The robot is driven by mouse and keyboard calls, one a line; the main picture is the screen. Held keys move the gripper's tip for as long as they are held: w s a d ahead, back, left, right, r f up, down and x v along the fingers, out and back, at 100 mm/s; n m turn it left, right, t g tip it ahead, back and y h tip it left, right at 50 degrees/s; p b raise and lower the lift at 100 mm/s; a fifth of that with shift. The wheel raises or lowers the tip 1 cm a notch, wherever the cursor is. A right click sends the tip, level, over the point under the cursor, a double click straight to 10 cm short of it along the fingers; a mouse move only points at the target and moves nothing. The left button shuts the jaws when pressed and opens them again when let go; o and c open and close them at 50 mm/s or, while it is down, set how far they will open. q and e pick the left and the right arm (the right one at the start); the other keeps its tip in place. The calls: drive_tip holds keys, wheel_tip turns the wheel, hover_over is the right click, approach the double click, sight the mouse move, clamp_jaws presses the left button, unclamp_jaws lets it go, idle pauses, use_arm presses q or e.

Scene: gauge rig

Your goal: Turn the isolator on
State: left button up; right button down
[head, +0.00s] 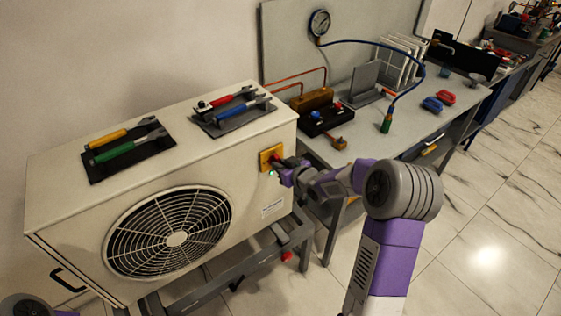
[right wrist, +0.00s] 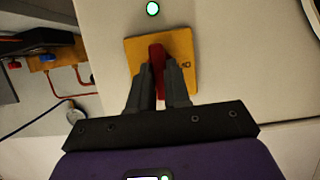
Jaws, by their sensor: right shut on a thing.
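The isolator has a yellow plate (head: 265,159) on the front of the white outdoor unit, near its right edge. Its red handle (right wrist: 157,57) stands out from the plate in the right wrist view, roughly upright in that picture. My right gripper (head: 284,164) is at the isolator, its two dark fingers (right wrist: 159,72) shut on the red handle, one on each side. The fingers hide part of the handle. A small lamp (right wrist: 152,8) beside the plate glows green; it also shows in the head view (head: 271,173). My left gripper is out of view.
The unit's top (head: 150,110) carries dark mats with coloured-handled tools. Its fan grille (head: 130,240) faces front. Open tiled floor (head: 490,230) lies at right.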

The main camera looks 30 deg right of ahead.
idle(0.5)
drive_tip(key=c, duration=1.1)
unclamp_jaws()
drive_tip(key=p+v, duration=0.1)
drive_tip(key=v, duration=0.6)
drive_tip(key=shift+s+r+p, duration=0.1)
drive_tip(key=shift+s+p, duration=0.15)
drive_tip(key=shift+p, duration=0.05)
